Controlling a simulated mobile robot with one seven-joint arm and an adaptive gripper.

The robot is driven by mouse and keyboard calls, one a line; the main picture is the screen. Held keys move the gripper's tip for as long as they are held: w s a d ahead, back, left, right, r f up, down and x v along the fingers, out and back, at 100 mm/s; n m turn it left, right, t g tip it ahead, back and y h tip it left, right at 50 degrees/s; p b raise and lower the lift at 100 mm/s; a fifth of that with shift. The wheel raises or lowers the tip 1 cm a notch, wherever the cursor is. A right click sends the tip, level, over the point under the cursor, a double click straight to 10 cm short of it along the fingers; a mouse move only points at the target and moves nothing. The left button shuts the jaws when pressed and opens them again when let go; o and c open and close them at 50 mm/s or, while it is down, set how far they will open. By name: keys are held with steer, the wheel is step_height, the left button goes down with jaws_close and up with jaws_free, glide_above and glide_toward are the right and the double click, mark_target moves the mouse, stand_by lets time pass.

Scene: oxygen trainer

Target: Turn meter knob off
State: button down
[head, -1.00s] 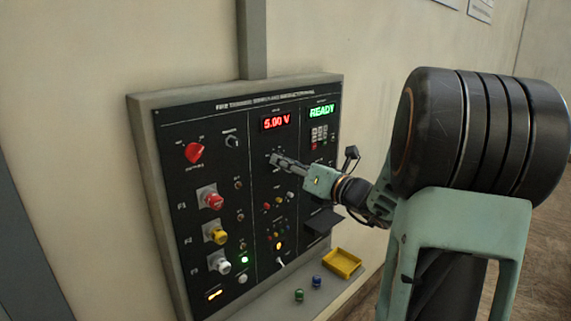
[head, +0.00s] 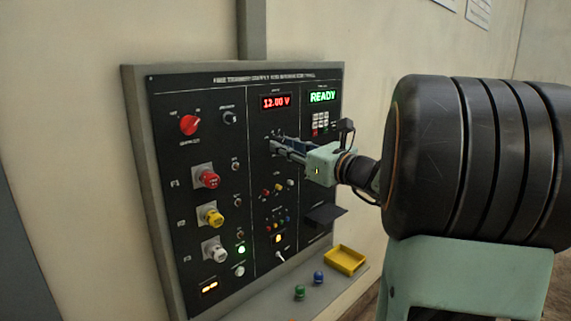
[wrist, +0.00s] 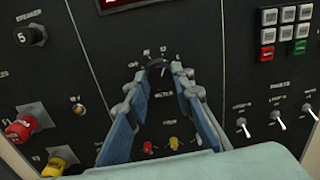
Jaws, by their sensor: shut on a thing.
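The meter knob (wrist: 157,66) is a small dark knob on the black panel (head: 160,110), with white markings around it in the wrist view. My gripper (wrist: 158,76) is at the panel with its two fingertips on either side of this knob, shut on it. In the head view my gripper (head: 274,146) reaches in from the right, below the red meter display (head: 275,102), which reads 12.00 V. The fingers mostly hide the knob in the head view.
A red rotary switch (head: 190,125) and red, yellow and white knobs line the panel's left side. A green READY display (head: 322,97) and keypad (head: 320,119) are at upper right. A yellow tray (head: 345,261), green piece (head: 299,292) and blue piece (head: 318,277) rest on the ledge below.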

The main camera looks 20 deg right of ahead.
steer(key=shift+d+n+y+b, duration=0.1)
steer(key=shift+n+y+b, duration=0.3)
steer(key=shift+n+b, duration=4.65)
steer(key=shift+n+y+b, duration=0.4)
steer(key=shift+n+b, duration=3.85)
steer(key=shift+b, duration=1.5)
steer(key=shift+g, duration=0.3)
steer(key=c, duration=1.7)
jaws_free()
steer(key=shift+o, duration=0.2)
steer(key=shift+d, duration=0.1)
